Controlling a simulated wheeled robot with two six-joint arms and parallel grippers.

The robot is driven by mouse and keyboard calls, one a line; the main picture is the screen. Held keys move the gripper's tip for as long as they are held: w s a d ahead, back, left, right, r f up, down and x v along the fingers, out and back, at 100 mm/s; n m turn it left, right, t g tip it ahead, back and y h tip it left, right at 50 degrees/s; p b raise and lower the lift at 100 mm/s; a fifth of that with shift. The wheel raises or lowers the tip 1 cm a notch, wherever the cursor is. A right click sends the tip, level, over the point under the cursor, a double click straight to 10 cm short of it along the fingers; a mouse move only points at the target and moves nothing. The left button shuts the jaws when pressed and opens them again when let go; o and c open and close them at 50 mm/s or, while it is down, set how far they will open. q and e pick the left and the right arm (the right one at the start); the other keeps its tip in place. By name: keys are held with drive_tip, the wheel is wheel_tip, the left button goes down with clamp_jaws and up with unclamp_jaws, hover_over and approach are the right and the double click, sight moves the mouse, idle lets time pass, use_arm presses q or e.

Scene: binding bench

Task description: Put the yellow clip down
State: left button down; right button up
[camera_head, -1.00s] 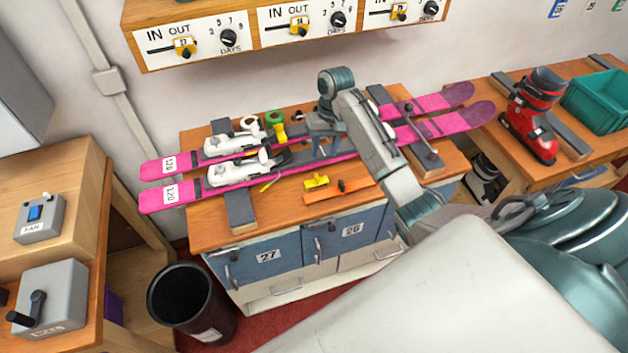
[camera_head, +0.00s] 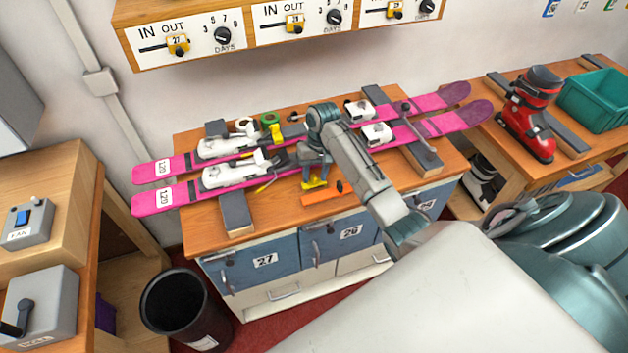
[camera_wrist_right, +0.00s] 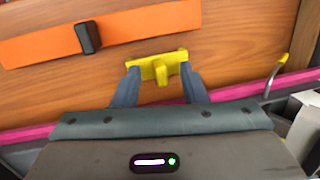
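The yellow clip (camera_head: 314,183) lies on the wooden bench top in front of the pink skis, beside the orange strip; it also shows in the right wrist view (camera_wrist_right: 160,68). My right gripper (camera_head: 314,173) points down at it from above. In the wrist view its two fingers (camera_wrist_right: 159,82) are apart, one towards each end of the clip's bar, with gaps beside the middle stem. I cannot tell whether the fingertips touch the clip. My left gripper is not in view.
Two pink skis (camera_head: 167,195) with white bindings lie across the bench on dark supports. An orange strip (camera_head: 328,197) with a black slider lies right of the clip. Another yellow piece (camera_head: 276,132) and a green roll (camera_head: 267,118) are behind. A red boot (camera_head: 530,115) stands right.

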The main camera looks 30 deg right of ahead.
drive_tip(key=c, duration=0.8)
drive_tip(key=shift+s, duration=0.1)
clamp_jaws()
